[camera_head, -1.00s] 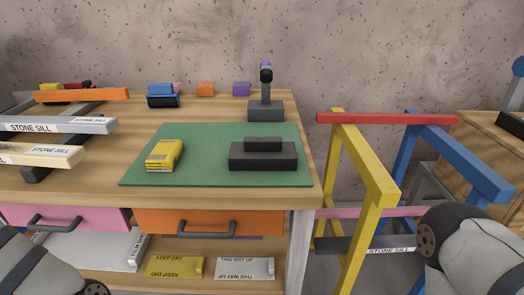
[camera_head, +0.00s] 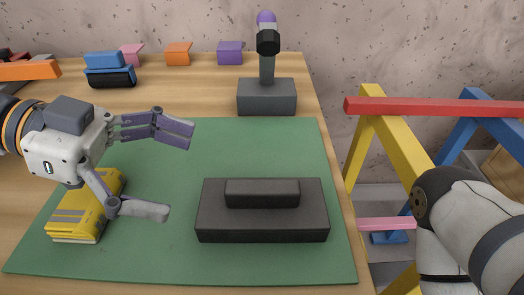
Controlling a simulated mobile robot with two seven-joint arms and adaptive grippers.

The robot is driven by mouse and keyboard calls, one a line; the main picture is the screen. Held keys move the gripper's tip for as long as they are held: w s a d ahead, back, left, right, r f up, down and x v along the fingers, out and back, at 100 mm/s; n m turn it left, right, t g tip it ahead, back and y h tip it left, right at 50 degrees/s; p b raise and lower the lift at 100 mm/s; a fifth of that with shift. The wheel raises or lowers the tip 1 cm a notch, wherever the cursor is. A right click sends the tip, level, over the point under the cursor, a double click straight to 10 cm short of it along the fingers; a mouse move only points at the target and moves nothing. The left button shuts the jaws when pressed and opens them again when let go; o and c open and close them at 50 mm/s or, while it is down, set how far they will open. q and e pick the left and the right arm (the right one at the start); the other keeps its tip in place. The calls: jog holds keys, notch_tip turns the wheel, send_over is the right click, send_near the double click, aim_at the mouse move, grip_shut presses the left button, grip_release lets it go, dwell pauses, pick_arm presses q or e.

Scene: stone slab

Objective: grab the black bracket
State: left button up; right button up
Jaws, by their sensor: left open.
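A black bracket (camera_head: 112,79) sits at the back left of the wooden table, with a blue bracket (camera_head: 103,61) stacked directly above it. The blue one hides part of its top. My left gripper (camera_head: 178,173) is open and empty over the left part of the green mat, its fingers pointing right. It is nearer to me than the black bracket and apart from it. My right arm shows at the right edge, but its gripper is out of view.
A grey stand (camera_head: 266,96) and pink, orange (camera_head: 178,54) and purple (camera_head: 230,53) brackets stand behind. A yellow trestle (camera_head: 380,150) is at right.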

aim_at(263, 199)
pick_arm(q)
jog(key=d, duration=0.1)
jog(key=s+d+f, duration=0.1)
jog(key=d, duration=0.1)
jog(key=d+f, duration=0.1)
jog(key=d, duration=0.1)
jog(key=shift+s, duration=0.3)
jog(key=x, duration=0.6)
jog(key=shift+w+d+f+b, duration=0.2)
jog(key=shift+f+b, duration=0.1)
jog(key=shift+b, duration=0.1)
jog(key=c, duration=1.2)
